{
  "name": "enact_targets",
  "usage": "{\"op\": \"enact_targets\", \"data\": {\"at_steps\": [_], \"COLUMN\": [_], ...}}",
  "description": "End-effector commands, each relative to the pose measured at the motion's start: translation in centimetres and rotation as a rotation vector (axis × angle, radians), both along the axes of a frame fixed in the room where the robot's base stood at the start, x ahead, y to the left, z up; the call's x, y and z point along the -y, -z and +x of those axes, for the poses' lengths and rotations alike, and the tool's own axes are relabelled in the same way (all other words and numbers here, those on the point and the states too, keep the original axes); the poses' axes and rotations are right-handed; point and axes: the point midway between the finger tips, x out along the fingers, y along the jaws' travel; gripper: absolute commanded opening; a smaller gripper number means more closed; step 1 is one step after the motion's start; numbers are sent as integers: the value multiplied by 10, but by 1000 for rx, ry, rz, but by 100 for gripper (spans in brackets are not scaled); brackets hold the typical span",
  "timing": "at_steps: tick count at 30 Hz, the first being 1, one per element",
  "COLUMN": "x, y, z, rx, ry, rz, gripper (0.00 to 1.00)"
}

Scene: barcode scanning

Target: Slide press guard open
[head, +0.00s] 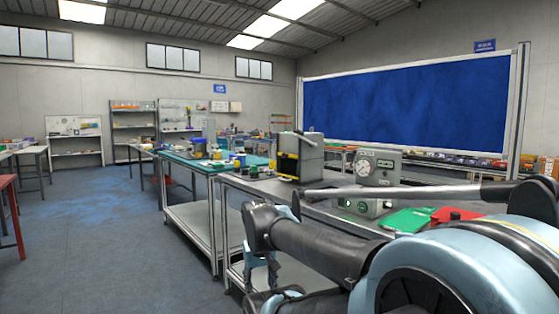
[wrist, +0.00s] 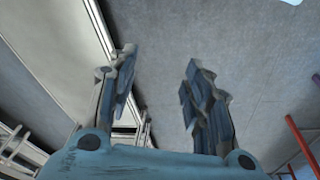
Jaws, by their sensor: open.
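A boxy grey machine (head: 300,156) with a black and yellow front stands on the metal workbench, near the middle of the head view. It may be the press; I cannot make out its guard or how far that is open. My gripper (wrist: 160,68) is open and empty in the wrist view, its two blue-grey fingers apart over grey floor. In the head view, my gripper (head: 262,272) hangs low at the left side of the bench, partly hidden by my arm. It is well apart from the machine and touches nothing that I can see.
A grey gauge box (head: 378,166) stands right of the machine on the workbench (head: 238,182). A green bin (head: 408,220) and a red bin (head: 456,214) lie nearer, partly behind my arm. A green-topped table (head: 200,163) adjoins behind.

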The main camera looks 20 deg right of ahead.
Motion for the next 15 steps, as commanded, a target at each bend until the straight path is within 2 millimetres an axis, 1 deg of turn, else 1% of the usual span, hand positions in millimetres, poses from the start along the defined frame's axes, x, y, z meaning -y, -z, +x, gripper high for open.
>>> {"op": "enact_targets", "data": {"at_steps": [1,5,8,14,15], "x": [5,27,44,74,80], "y": [-11,-40,-64,-108,-116], "z": [11,42,70,130,142], "rx": [3,20,43,106,123], "ry": [24,114,188,328,355], "rz": [-23,-103,-167,-292,-316], "gripper": [46,46,46,46,46]}}
